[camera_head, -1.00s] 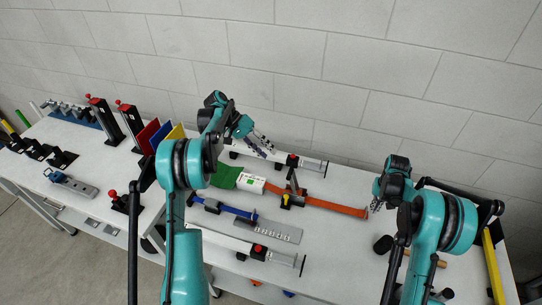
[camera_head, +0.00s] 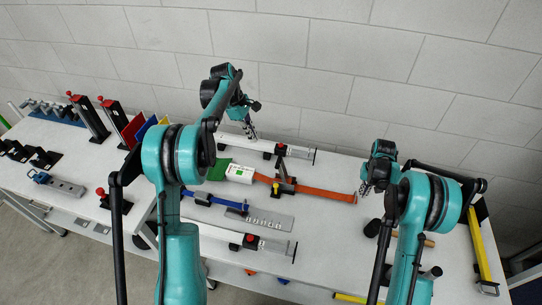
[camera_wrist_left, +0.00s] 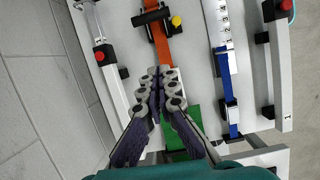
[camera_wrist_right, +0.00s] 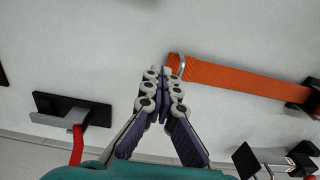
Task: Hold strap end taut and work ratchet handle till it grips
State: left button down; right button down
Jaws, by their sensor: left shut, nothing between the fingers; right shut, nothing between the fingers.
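The orange strap (camera_head: 320,192) lies along the table from the ratchet (camera_head: 285,187), which has a dark handle and a yellow knob. Its far end has a metal loop (camera_wrist_right: 179,66). My right gripper (camera_head: 366,188) is shut and empty, beside the loop end; in the right wrist view its tips (camera_wrist_right: 160,75) are just left of the loop, and contact cannot be told. My left gripper (camera_head: 251,134) is shut and empty, over the back of the table. In the left wrist view its tips (camera_wrist_left: 161,72) point towards the strap (camera_wrist_left: 160,45) and ratchet (camera_wrist_left: 152,17).
A white box with a green label (camera_head: 240,174) and a green piece (camera_head: 217,170) lie left of the ratchet. A blue strap (camera_head: 215,201) and a marked metal plate (camera_head: 268,219) lie in front. A white rail (camera_head: 296,151) lies behind. A yellow bar (camera_head: 483,245) stands right.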

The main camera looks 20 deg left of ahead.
aim_at(278, 160)
pick_arm(q)
jog(key=d+f, duration=0.7)
jog(key=f, duration=0.2)
jog(key=shift+n, duration=0.3)
jog(key=shift+d, duration=0.1)
jog(key=shift+d+r+y, duration=0.25)
jog(key=shift+d+y, duration=0.25)
jog(key=shift+d, duration=0.1)
jog(key=shift+d+r+y, duration=0.2)
jog(key=shift+d+y, duration=0.3)
jog(key=shift+d, duration=0.05)
jog(key=d+f+y, duration=0.1)
jog(key=d+f, duration=0.2)
jog(key=d, duration=0.6)
jog(key=d+f+y, duration=0.2)
jog(key=d+f, duration=0.2)
jog(key=d, duration=0.6)
jog(key=shift+d, duration=0.25)
